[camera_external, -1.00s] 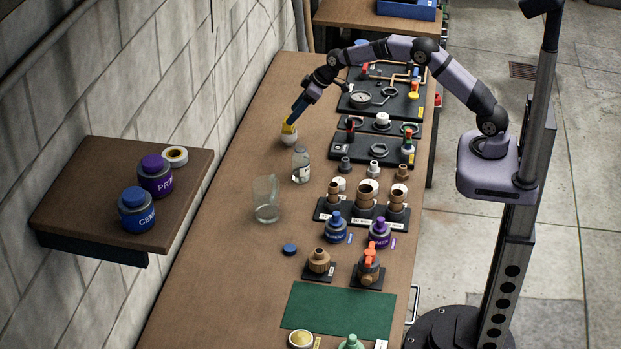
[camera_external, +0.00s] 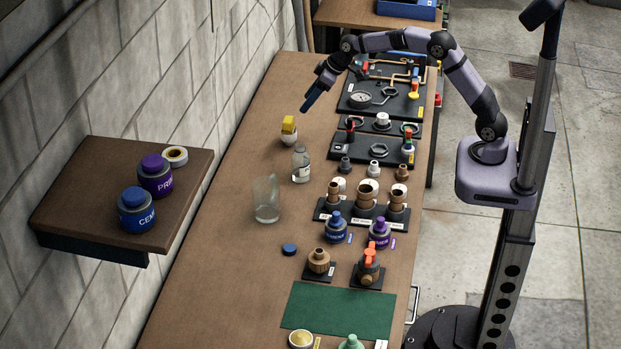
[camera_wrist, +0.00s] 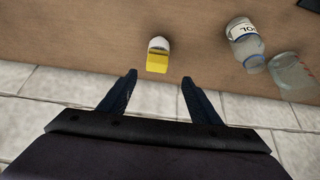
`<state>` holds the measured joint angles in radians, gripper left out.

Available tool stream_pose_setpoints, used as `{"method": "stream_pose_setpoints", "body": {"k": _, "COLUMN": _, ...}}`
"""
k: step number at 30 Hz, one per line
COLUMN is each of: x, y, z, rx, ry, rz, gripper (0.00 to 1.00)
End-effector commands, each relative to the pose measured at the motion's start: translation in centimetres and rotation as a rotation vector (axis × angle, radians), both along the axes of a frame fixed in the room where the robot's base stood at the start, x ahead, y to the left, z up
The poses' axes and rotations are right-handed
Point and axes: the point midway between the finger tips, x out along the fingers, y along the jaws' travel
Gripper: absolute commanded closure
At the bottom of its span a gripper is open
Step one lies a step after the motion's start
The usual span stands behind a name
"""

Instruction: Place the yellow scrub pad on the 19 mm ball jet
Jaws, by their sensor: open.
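The yellow scrub pad (camera_external: 289,124) sits on top of a small white rounded piece (camera_external: 289,138), which I take for the ball jet, on the bench near the wall side. In the wrist view the yellow pad (camera_wrist: 157,62) and the white piece (camera_wrist: 158,44) show ahead of my fingers. My gripper (camera_external: 308,103) is above and to the right of the pad, apart from it. In the wrist view my gripper (camera_wrist: 158,85) has its two fingers spread with nothing between them.
A clear labelled bottle (camera_external: 301,165) and an empty glass jar (camera_external: 266,199) stand nearby on the bench. A blue cap (camera_external: 289,249) lies farther toward the front. Fittings on black boards (camera_external: 378,149) line the right side. The bench left of the jar is clear.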

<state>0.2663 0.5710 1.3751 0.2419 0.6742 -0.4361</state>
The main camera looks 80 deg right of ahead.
Motion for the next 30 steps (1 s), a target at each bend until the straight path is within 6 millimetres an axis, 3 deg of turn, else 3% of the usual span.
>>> {"method": "stream_pose_setpoints", "body": {"k": 5, "x": -4.1, "y": 2.9, "z": -1.0, "rx": 0.016, "ry": 0.075, "rz": 0.004, "gripper": 0.43}}
{"method": "stream_pose_setpoints", "body": {"k": 8, "x": -8.2, "y": 5.2, "z": -2.0, "rx": 0.027, "ry": 0.146, "rz": 0.003, "gripper": 0.43}}
{"method": "stream_pose_setpoints", "body": {"k": 15, "x": -21.3, "y": 10.1, "z": -5.2, "rx": 0.031, "ry": 0.339, "rz": -0.003, "gripper": 0.43}}
{"method": "stream_pose_setpoints", "body": {"k": 21, "x": -31.2, "y": 12.0, "z": -7.8, "rx": 0.014, "ry": 0.467, "rz": -0.011, "gripper": 0.43}}
{"method": "stream_pose_setpoints", "body": {"k": 25, "x": -35.4, "y": 12.3, "z": -8.9, "rx": 0.001, "ry": 0.52, "rz": -0.015, "gripper": 0.43}}
{"method": "stream_pose_setpoints", "body": {"k": 30, "x": -37.8, "y": 12.4, "z": -9.5, "rx": -0.007, "ry": 0.55, "rz": -0.019, "gripper": 0.43}}
